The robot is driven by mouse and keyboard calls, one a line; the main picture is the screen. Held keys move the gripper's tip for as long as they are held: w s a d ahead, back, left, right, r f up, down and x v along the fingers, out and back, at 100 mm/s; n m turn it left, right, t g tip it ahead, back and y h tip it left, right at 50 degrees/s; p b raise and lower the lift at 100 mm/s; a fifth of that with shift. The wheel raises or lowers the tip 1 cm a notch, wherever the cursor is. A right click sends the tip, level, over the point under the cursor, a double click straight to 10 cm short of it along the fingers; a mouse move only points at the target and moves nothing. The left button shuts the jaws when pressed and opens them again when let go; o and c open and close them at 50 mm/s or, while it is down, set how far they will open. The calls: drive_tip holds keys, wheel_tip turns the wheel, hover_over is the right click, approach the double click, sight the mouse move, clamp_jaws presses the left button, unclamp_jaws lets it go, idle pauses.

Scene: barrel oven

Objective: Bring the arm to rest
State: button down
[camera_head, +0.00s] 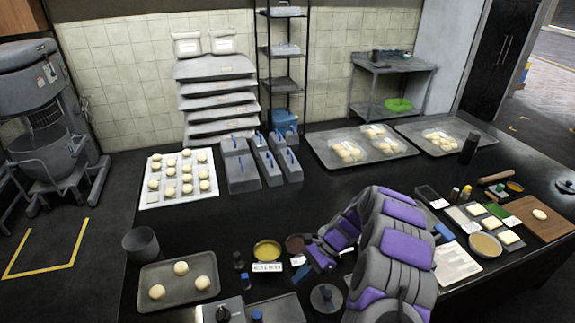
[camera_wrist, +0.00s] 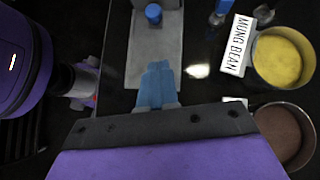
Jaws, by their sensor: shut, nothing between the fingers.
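My arm (camera_head: 392,240), grey with purple panels, is folded up in the lower middle of the head view, over the near part of the black counter (camera_head: 330,200). My gripper (camera_wrist: 157,72) shows in the wrist view as two light blue fingers, closed together with nothing between them. The fingertips are seen over a grey flat piece with a blue knob (camera_wrist: 153,13); I cannot tell how far above it they are.
A yellow bowl (camera_head: 267,250) with a MUNG BEAN card (camera_head: 267,267) and a brown bowl (camera_head: 295,244) are close beside the arm. A dough tray (camera_head: 178,282) lies at the near left. A wooden board (camera_head: 540,216) and small dishes are to the right.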

drive_tip(key=s+a+r+n+h, duration=0.1)
drive_tip(key=s+r+n, duration=0.4)
drive_tip(key=r, duration=0.4)
drive_tip(key=s+a+r+n+h, duration=0.1)
drive_tip(key=s+r+n+h, duration=0.1)
drive_tip(key=s+r, duration=0.55)
drive_tip(key=s+d+r+n+h, duration=0.1)
drive_tip(key=s+d+r+n, duration=0.1)
drive_tip(key=s, duration=0.5)
drive_tip(key=s+d+r+n+t+h, duration=0.1)
drive_tip(key=s+d+r+h, duration=0.1)
drive_tip(key=s+d, duration=0.3)
drive_tip(key=s+d+r+n+t+h, duration=0.1)
drive_tip(key=s+d, duration=0.3)
drive_tip(key=s, duration=0.7)
drive_tip(key=shift+s+r+n+h+b, duration=0.2)
drive_tip(key=shift+r+n+h+b, duration=0.15)
drive_tip(key=shift+r+n+h, duration=0.4)
